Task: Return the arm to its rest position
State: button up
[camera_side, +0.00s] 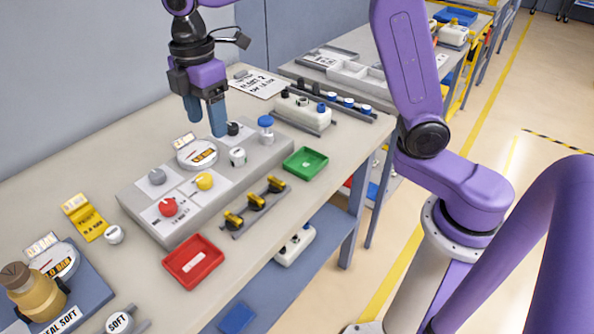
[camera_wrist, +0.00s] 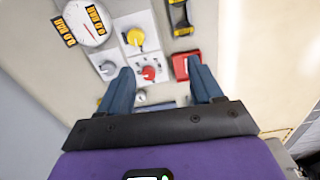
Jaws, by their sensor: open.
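My gripper (camera_side: 206,122) hangs from my purple arm above the back part of the grey control panel (camera_side: 140,207), fingers pointing down. Its two blue fingers are apart with nothing between them. In the wrist view the gripper (camera_wrist: 161,67) is also open. The panel carries a round white gauge (camera_side: 197,153), a red knob (camera_side: 168,206), a yellow knob (camera_side: 204,181) and a grey knob (camera_side: 157,176). A black knob (camera_side: 233,128) and a blue-topped knob (camera_side: 265,122) are close to the right finger; I cannot tell whether it touches anything.
A red tray (camera_side: 193,262) and a green tray (camera_side: 305,162) stand along the bench's front side, with yellow-black valves (camera_side: 255,202) between them. A brass-coloured vessel (camera_side: 35,291) stands at lower left. A white block (camera_side: 303,112) lies behind the panel. Space above the bench looks open.

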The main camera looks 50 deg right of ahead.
jog(key=s+d+f+m, duration=0.1)
jog(key=s+d+f, duration=0.1)
jog(key=s+d, duration=0.3)
jog(key=s+d+f+m, duration=0.2)
jog(key=s+d, duration=0.3)
jog(key=s, duration=0.9)
jog(key=s+d+f+m, duration=0.1)
jog(key=s+d+f, duration=0.1)
jog(key=s+d, duration=0.3)
jog(key=s, duration=0.4)
jog(key=shift+s+f+m, duration=0.25)
jog(key=shift+m, duration=0.15)
